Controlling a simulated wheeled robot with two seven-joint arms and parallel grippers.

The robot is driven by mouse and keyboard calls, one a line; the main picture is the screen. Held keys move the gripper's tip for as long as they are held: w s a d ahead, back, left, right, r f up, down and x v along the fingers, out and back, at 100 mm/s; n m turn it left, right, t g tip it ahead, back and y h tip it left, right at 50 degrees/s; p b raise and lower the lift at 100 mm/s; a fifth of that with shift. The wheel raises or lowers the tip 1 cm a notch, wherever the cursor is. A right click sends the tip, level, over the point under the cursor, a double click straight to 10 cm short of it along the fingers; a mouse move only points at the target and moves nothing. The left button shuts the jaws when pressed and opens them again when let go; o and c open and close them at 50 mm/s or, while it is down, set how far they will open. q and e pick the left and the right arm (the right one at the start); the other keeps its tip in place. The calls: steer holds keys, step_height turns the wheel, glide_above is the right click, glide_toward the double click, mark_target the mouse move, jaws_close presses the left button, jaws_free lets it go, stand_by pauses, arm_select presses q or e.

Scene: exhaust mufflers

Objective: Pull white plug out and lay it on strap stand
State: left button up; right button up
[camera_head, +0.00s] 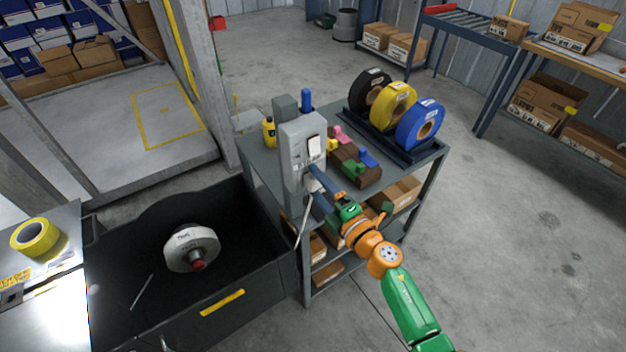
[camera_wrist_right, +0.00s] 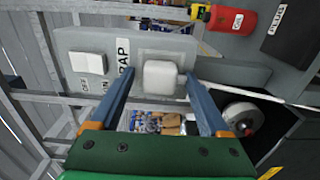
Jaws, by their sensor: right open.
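The white plug (camera_wrist_right: 162,77) sits in a pale square socket plate on the grey box (camera_wrist_right: 75,45), which carries a white switch and a label partly hidden by a finger. In the head view the grey box (camera_head: 300,135) stands on the cart, and the plug (camera_head: 309,183) is mostly hidden by my fingers. My right gripper (camera_wrist_right: 160,82) is open, its blue fingers on either side of the plug with gaps; it also shows in the head view (camera_head: 314,183). The dark strap stand (camera_head: 402,152) holds black, yellow and blue rolls on the cart's right. My left gripper is not in view.
A wooden block (camera_head: 352,168) with coloured pegs lies between the grey box and the strap stand. A black bin (camera_head: 130,245) with a white reel (camera_head: 191,247) is at left. A thin cable hangs below the plug.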

stand_by(0.3)
jaws_close()
steer(key=shift+d, duration=0.1)
steer(key=shift+s, duration=0.2)
steer(key=shift+s+d+p, duration=0.45)
steer(key=shift+s, duration=0.1)
steer(key=shift+p+v, duration=0.55)
steer(key=shift+v, duration=1.55)
